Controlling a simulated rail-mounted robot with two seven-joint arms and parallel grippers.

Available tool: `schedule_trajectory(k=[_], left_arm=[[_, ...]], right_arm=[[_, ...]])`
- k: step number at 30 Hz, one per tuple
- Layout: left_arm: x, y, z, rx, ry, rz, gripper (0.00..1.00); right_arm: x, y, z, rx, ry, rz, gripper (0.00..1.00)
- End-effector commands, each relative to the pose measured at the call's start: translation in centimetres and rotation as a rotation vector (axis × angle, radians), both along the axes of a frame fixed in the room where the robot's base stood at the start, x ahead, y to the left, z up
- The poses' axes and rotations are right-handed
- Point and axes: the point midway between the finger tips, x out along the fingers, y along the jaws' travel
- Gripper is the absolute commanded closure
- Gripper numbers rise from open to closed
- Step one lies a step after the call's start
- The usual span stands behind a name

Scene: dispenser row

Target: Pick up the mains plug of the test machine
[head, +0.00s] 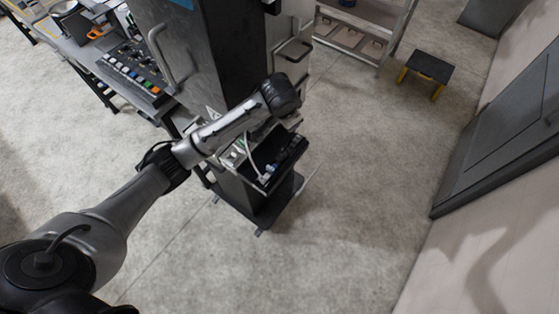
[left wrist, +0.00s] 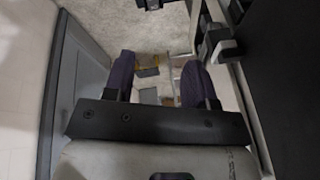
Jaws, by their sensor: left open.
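My left arm reaches across the head view to a dark pedestal (head: 240,190) with an open black tray (head: 260,168) holding small items. A white cable (head: 248,155) runs down into the tray, to a small pale piece (head: 264,179) that may be the mains plug; it is too small to tell. My left gripper (left wrist: 158,85) shows in the left wrist view, with two dark purple fingers apart and nothing between them. A small grey block (left wrist: 222,48) on black parts is to the right of the fingers; I cannot tell what it is. My right gripper is not in view.
A tall dark cabinet (head: 232,50) stands behind the pedestal. A step stool (head: 430,68) and a shelf rack (head: 350,40) are at the back. A grey door (head: 500,130) is at right. The floor between is clear.

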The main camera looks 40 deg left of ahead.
Motion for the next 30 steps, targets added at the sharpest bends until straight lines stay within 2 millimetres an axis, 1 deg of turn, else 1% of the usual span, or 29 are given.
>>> schedule_trajectory(k=[1, 3, 5, 7, 11, 14, 24, 27, 30], left_arm=[[-0.5, 0.2, -1.8, -0.025, 0.085, 0.042, 0.49], [-1.5, 0.5, -3.7, -0.071, 0.197, 0.111, 0.49], [-2.3, 0.6, -4.4, -0.107, 0.269, 0.169, 0.49], [-3.0, 0.2, -4.3, -0.134, 0.311, 0.217, 0.49], [-3.4, 0.2, -4.5, -0.136, 0.33, 0.289, 0.49], [-3.5, 0.2, -5.3, -0.139, 0.329, 0.314, 0.49], [-3.4, 0.2, -10.8, -0.141, 0.327, 0.317, 0.49], [-3.4, 0.2, -11.9, -0.141, 0.327, 0.317, 0.49], [-3.4, 0.2, -12.6, -0.14, 0.324, 0.315, 0.49]], right_arm=[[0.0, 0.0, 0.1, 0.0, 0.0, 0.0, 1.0], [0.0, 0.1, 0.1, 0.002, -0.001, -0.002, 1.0], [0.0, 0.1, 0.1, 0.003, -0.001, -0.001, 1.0], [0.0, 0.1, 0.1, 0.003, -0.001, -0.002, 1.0], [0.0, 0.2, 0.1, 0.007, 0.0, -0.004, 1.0], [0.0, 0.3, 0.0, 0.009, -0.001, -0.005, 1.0], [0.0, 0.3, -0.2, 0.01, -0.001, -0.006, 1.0], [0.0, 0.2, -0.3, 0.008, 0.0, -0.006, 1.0], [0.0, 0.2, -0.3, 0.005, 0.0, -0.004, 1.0]])
